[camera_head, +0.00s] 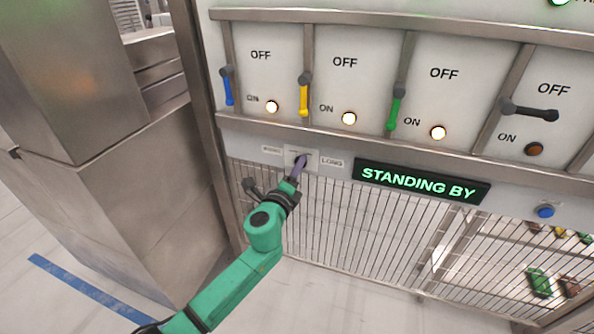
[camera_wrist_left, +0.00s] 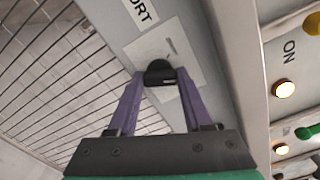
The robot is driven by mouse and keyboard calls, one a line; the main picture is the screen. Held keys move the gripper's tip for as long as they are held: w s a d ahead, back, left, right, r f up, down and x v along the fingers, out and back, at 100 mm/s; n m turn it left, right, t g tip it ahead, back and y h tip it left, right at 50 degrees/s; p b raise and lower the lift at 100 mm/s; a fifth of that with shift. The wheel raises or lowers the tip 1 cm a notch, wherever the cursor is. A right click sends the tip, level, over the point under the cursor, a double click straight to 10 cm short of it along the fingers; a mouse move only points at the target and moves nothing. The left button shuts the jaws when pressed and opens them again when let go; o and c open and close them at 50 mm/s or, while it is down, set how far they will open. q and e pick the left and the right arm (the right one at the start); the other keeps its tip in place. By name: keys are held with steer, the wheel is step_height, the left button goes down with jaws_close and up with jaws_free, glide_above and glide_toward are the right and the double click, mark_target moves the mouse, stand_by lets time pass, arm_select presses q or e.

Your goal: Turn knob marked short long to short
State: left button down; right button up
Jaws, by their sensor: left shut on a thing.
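The black knob (camera_wrist_left: 160,73) sits on a pale square plate (camera_wrist_left: 165,45) in the left wrist view. A thin mark shows on that plate beside the knob. My left gripper (camera_wrist_left: 160,82) has its two purple fingers closed on either side of the knob. In the head view my left gripper (camera_head: 299,162) reaches up to the plate (camera_head: 313,155) and hides the knob. The label LONG (camera_head: 332,162) is right of the plate. A label at its left (camera_head: 271,149) is hard to read there; the wrist view shows its letters "ORT" (camera_wrist_left: 140,10). My right gripper is not in view.
Above are blue (camera_head: 228,90), yellow (camera_head: 304,98), green (camera_head: 394,110) and black (camera_head: 535,113) levers; the first three point down, with lit lamps. A STANDING BY display (camera_head: 420,184) and blue button (camera_head: 545,211) are at right. A wire grille (camera_head: 370,230) lies below.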

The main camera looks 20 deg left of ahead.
arm_select(q)
steer(key=n+b, duration=0.1)
steer(key=n, duration=1)
steer(key=shift+n, duration=0.4)
stand_by(0.3)
steer(key=shift+c, duration=1.6)
jaws_free()
